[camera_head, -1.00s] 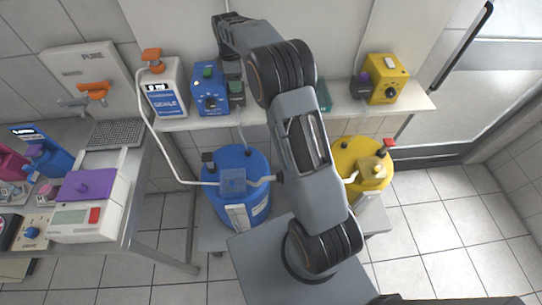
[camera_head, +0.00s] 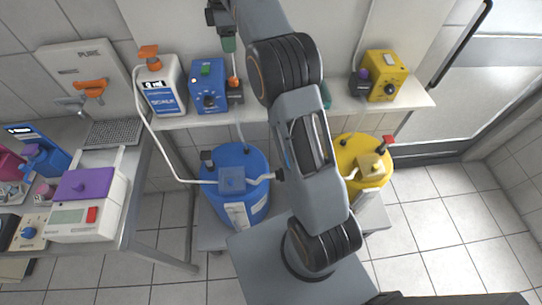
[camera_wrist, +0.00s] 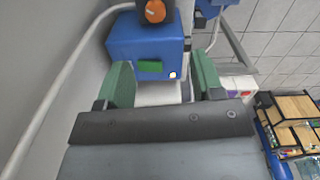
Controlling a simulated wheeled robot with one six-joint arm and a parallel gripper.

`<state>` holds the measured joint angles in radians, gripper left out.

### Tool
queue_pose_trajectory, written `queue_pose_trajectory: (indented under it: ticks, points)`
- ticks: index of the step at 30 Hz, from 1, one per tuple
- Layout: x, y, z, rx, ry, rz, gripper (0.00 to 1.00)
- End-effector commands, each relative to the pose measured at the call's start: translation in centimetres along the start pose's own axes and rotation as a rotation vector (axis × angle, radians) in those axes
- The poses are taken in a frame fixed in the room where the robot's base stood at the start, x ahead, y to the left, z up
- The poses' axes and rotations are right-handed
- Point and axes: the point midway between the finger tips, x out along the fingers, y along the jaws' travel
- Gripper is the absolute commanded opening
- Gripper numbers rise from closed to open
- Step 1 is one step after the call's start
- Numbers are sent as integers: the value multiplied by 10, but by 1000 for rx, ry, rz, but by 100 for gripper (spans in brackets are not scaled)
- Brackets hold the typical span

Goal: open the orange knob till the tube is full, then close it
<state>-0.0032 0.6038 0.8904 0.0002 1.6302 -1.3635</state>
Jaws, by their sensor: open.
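A small orange knob (camera_head: 234,82) shows just right of the blue device (camera_head: 208,92), on a dark holder. A rounded orange part (camera_wrist: 155,11) also shows at the top of the wrist view beyond the blue box; I cannot tell whether it is the same knob. My gripper (camera_head: 228,44) is above and behind the blue device, its green fingers apart from the knob. In the wrist view my gripper (camera_wrist: 160,66) has its two green fingers spread with nothing between them. A thin tube drops toward the blue drum (camera_head: 240,205); its fill level cannot be seen.
A white bottle with an orange cap (camera_head: 149,52) stands left of the blue device on the white shelf (camera_head: 290,113). A yellow device (camera_head: 383,76) is at the shelf's right, above a yellow drum (camera_head: 362,160). A purple-lidded machine (camera_head: 85,185) is on the left bench.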

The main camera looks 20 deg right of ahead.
Motion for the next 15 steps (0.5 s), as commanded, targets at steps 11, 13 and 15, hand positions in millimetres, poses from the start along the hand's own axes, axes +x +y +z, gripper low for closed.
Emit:
queue_pose_trajectory:
  ticks: [11,13,15]
  points:
    - [9,-51,10,283,23,60,61]
    - [13,-63,12,344,31,72,61]
    - [17,-75,15,404,39,84,61]
